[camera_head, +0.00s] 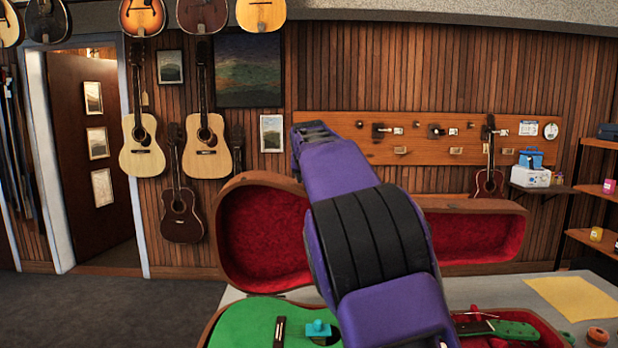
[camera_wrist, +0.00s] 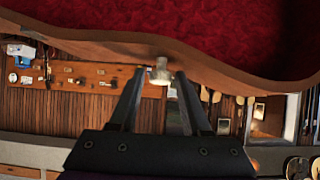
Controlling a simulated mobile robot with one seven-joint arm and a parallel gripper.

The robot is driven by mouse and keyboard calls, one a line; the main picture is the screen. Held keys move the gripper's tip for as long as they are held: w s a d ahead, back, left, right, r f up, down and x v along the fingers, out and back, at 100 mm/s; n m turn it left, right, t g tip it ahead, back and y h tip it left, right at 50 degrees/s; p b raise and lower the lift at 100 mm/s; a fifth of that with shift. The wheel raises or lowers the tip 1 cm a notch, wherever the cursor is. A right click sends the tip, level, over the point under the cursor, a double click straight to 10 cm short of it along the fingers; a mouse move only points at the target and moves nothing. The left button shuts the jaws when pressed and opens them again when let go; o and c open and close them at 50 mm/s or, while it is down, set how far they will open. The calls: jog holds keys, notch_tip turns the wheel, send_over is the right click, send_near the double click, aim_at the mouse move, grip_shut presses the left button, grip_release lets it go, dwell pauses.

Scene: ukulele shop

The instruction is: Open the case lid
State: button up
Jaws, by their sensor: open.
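The case lid (camera_head: 262,235) stands raised, nearly upright, in the head view, with red plush lining and a brown rim. Its middle is hidden behind my purple arm. The case bottom (camera_head: 548,332) lies open below it, with a green ukulele (camera_head: 245,324) inside. In the wrist view, the lid's red lining and brown edge (camera_wrist: 105,40) fill the top. A pale metal latch or knob (camera_wrist: 160,72) sits at that edge. My gripper (camera_wrist: 162,79) is open, its two fingers on either side of the knob; I cannot tell whether they touch it.
A teal object (camera_head: 318,328) rests on the ukulele. A yellow sheet (camera_head: 574,297) and a small round brown item (camera_head: 597,336) lie on the grey table to the right. Shelves (camera_head: 597,240) stand at far right. Guitars hang on the back wall; open floor lies at left.

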jog(key=b+v, duration=0.2)
jog(key=v, duration=1.5)
jog(key=shift+s+r+b, duration=0.15)
jog(key=shift+s+b, duration=0.05)
jog(key=shift+b, duration=0.15)
